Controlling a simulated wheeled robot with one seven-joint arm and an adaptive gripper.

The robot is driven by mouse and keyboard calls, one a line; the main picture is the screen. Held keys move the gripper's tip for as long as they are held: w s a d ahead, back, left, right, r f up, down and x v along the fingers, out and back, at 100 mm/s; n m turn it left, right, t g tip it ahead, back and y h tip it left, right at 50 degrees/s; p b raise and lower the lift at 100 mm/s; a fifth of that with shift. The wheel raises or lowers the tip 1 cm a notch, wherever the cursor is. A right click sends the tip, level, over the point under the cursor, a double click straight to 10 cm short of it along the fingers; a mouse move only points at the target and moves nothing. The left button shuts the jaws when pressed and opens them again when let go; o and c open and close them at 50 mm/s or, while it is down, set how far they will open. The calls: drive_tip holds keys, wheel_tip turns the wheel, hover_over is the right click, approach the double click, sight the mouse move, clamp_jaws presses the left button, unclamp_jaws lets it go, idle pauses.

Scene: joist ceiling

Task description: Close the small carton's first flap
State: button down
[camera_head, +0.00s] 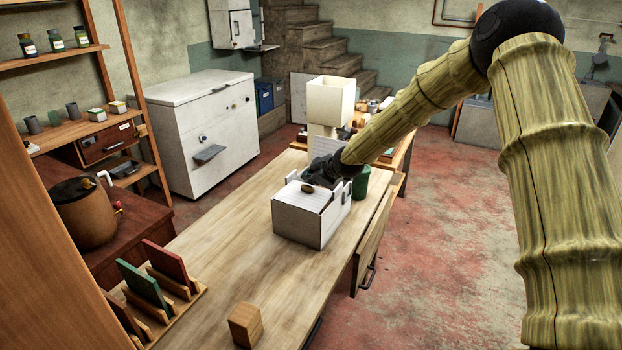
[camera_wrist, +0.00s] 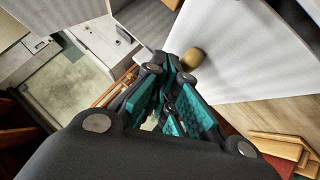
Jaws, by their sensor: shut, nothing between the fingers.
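The small white carton (camera_head: 297,226) stands on the wooden table. A white flap (camera_head: 302,199) with a brown knob (camera_head: 307,188) lies across its top, close to level. Another panel (camera_head: 345,192) stands up at its right side. My gripper (camera_head: 318,178) is over the carton's far part, close behind the knob. In the wrist view my gripper (camera_wrist: 170,72) has its teal-padded fingers together and empty. The knob (camera_wrist: 192,58) is just beside the fingertips, on a broad white panel (camera_wrist: 235,60). I cannot tell whether the fingers touch the panel. The carton's far side is partly hidden by my gripper.
A green cup (camera_head: 361,183) stands right of the carton. A white lamp-like object (camera_head: 330,102) stands behind it. At the near end are a wooden block (camera_head: 245,325) and a rack with a green board (camera_head: 145,286) and a red board (camera_head: 168,264). The table left of the carton is clear.

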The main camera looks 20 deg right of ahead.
drive_tip(key=shift+r, duration=0.1)
drive_tip(key=shift+r+p, duration=0.5)
drive_tip(key=shift+r, duration=0.25)
